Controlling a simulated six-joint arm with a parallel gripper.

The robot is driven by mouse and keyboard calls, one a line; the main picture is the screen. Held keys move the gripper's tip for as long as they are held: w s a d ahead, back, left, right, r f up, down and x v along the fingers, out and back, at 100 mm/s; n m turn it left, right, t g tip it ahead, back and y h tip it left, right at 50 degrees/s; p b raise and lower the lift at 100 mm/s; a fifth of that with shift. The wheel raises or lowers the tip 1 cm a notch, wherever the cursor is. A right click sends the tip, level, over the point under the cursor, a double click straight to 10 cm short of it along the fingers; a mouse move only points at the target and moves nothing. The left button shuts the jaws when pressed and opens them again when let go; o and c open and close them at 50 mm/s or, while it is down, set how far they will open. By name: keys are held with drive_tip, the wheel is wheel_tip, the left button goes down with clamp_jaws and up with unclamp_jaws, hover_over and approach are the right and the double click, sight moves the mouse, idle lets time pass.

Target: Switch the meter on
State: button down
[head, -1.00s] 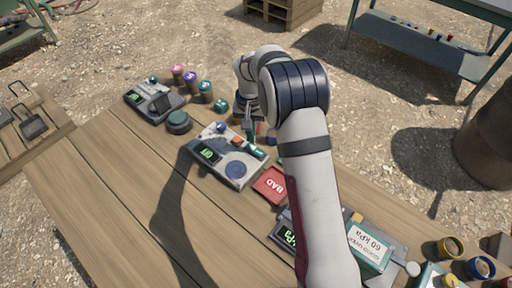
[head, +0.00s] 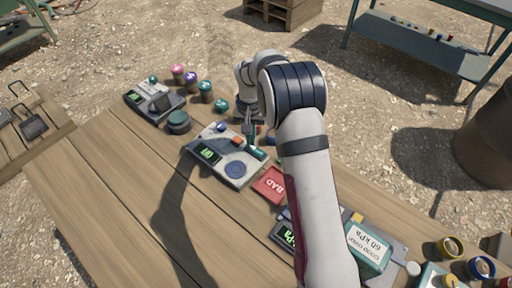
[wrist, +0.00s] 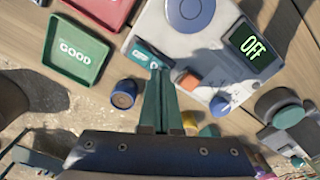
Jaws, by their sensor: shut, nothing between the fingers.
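The meter (head: 222,172) is a pale grey box on the wooden table. It carries a round pad (wrist: 190,12), an orange button (wrist: 187,80), a blue knob (wrist: 220,103) and a teal rocker switch (wrist: 146,54) with a white mark. Its lit display (wrist: 252,46) reads OFF in the wrist view. My gripper (wrist: 158,72) is shut and empty, its green fingers pointing at the meter's edge. The fingertips overlap the marked end of the rocker in the wrist view; I cannot tell whether they touch it. In the head view my gripper (head: 250,138) is over the meter's far right corner.
A green GOOD tray (wrist: 76,50) and a red BAD tray (head: 270,184) lie beside the meter. Another device (head: 153,103) and several coloured-top jars stand at the far end. A 60 kPa block (head: 368,248) is near my arm. The table's left front is clear.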

drive_tip(key=shift+f, duration=0.5)
drive_tip(key=shift+r, duration=3.55)
drive_tip(key=s+d+r+m, duration=0.1)
drive_tip(key=s+r, duration=0.3)
drive_tip(key=s, duration=0.4)
drive_tip(key=s+d+r+y, duration=0.1)
drive_tip(key=s+r, duration=0.3)
drive_tip(key=s, duration=0.3)
drive_tip(key=s+d+r+m, duration=0.1)
drive_tip(key=s+r, duration=0.3)
drive_tip(key=s, duration=0.4)
drive_tip(key=s+f, duration=0.2)
drive_tip(key=s, duration=1)
drive_tip(key=shift+d+f+m+y, duration=0.15)
drive_tip(key=shift+m+y, duration=0.15)
drive_tip(key=shift+y, duration=0.1)
